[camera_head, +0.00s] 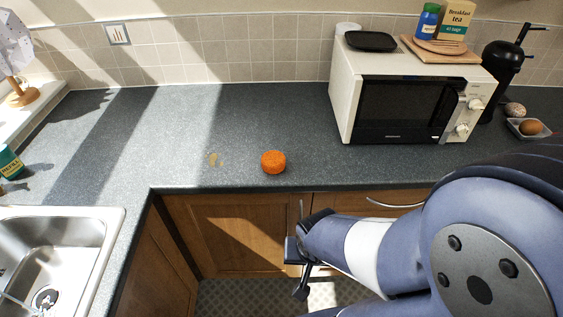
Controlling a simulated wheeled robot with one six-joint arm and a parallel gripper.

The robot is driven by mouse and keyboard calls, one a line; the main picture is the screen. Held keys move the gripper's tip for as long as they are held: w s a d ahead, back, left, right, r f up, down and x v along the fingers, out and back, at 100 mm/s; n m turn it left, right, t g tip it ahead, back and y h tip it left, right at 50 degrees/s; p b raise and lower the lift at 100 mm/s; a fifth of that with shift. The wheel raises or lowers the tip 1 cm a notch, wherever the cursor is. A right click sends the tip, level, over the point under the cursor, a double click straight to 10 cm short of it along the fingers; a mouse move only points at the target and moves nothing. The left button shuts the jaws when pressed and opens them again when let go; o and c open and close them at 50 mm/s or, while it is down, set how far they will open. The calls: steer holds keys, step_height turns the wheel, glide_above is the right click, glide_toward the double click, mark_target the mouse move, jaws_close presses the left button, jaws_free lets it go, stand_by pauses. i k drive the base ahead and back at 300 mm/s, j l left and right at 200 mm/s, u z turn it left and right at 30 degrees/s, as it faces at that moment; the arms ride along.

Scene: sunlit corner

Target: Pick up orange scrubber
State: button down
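The orange scrubber (273,162) is a small, round, rough-textured orange puck. It sits on the grey speckled countertop (215,120), close to the front edge and left of the microwave. My gripper (298,265) is below and slightly right of the scrubber in the picture, in front of the cabinets and clear of the counter. It is apart from the scrubber. It is seen from the side and small, so the gap between its fingers is hard to make out.
A white microwave (345,100) stands right of the scrubber, with a black tray (371,41) on top. A steel sink (75,225) is at lower left. The counter around and behind the scrubber is clear.

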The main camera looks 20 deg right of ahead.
mark_target(273, 161)
steer(key=u, duration=2.45)
steer(key=z, duration=2.45)
steer(key=i+l+u, duration=0.1)
steer(key=i, duration=0.2)
steer(key=i+l, duration=0.15)
steer(key=i, duration=0.2)
steer(key=j+u, duration=0.05)
